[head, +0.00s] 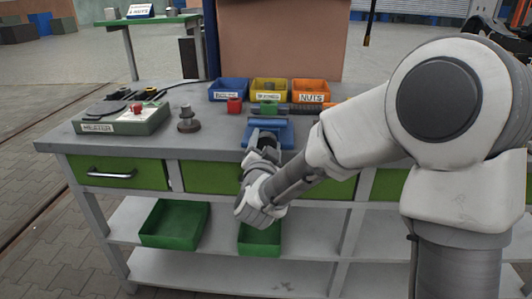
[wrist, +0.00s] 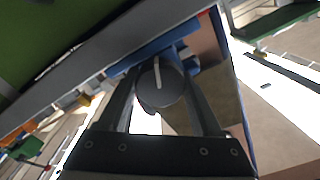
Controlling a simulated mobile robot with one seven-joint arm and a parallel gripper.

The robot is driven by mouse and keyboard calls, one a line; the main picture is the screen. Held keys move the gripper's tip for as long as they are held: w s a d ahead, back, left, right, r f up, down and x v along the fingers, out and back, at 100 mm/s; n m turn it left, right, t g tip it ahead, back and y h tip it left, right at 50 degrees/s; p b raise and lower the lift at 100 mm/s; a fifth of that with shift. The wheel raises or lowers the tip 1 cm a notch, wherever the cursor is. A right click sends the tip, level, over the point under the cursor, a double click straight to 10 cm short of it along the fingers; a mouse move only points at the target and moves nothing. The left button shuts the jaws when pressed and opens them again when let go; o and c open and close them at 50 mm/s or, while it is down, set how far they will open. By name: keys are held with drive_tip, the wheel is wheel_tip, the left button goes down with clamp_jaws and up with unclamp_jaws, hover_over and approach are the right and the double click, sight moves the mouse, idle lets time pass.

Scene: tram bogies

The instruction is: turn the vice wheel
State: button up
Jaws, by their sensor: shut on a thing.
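The blue vice (head: 284,132) stands at the front edge of the workbench in the head view, and part of its blue body (wrist: 150,50) shows in the wrist view. The vice wheel (wrist: 162,84) is a dark grey round disc with a white line on its face, pointing nearly straight up in the wrist view. My gripper (head: 264,149) reaches to the front of the vice. In the wrist view my gripper (wrist: 161,78) has one finger on each side of the wheel and is shut on it. In the head view my gripper mostly hides the wheel.
Blue, yellow and orange bins (head: 310,91) stand behind the vice. A small red block (head: 235,105) and a grey stepped part (head: 188,120) lie to its left. Green trays (head: 175,226) sit on the shelf below.

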drive_tip(key=shift+m+b, duration=1.35)
drive_tip(key=shift+m, duration=0.25)
drive_tip(key=o, duration=1.4)
drive_tip(key=shift+p, duration=0.3)
